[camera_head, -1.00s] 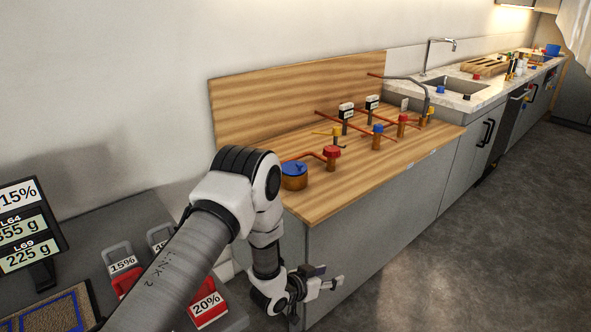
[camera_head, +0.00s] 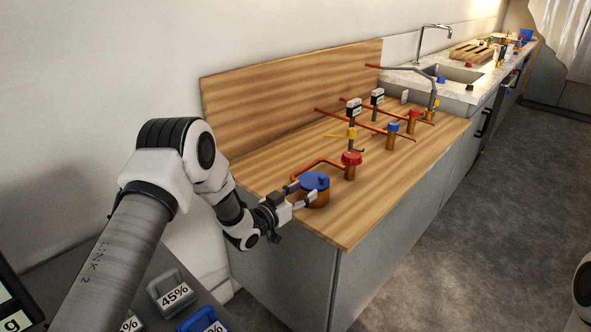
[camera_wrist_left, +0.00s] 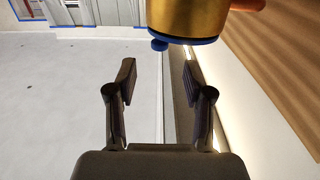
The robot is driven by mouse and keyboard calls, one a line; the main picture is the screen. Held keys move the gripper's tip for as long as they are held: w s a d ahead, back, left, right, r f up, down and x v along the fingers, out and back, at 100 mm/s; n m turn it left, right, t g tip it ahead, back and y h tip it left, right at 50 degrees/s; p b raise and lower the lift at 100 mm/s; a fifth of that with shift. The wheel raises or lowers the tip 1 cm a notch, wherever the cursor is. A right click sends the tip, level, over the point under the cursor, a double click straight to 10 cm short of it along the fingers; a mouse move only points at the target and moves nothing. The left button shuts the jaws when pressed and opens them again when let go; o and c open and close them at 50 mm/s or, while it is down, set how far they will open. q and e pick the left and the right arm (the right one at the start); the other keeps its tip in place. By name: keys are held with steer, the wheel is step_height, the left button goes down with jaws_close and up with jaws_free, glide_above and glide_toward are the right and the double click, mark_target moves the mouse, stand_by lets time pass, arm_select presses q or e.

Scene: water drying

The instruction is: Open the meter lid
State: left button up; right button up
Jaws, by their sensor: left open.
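The meter is a short brass cylinder (camera_head: 314,199) with a blue lid (camera_head: 314,181) that looks closed, at the near left end of the wooden counter. My left gripper (camera_head: 303,192) is open at the meter, its fingers pointing towards it. In the left wrist view the brass body (camera_wrist_left: 186,17) appears upside down at the top, with the blue lid rim (camera_wrist_left: 195,41) and a small blue tab (camera_wrist_left: 159,45) below it. The open left fingers (camera_wrist_left: 159,75) are empty there, with the tab just beyond them; contact cannot be told. My right gripper is not in view.
A red-capped brass fitting (camera_head: 351,160) and copper pipe stand just behind the meter. More valves, including a blue-capped one (camera_head: 392,131), stand farther along the wooden counter (camera_head: 372,207). The counter's front right area is clear. Weights lie at the lower left.

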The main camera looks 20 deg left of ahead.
mark_target(320, 180)
arm_select(q)
steer(key=x, duration=0.7)
steer(key=shift+w+r+p, duration=0.1)
steer(key=shift+w+p, duration=0.05)
steer(key=shift+p, duration=0.15)
steer(key=shift+w, duration=0.25)
steer(key=shift+d, duration=0.15)
steer(key=shift+r, duration=0.1)
steer(key=shift+c, duration=1.3)
jaws_close()
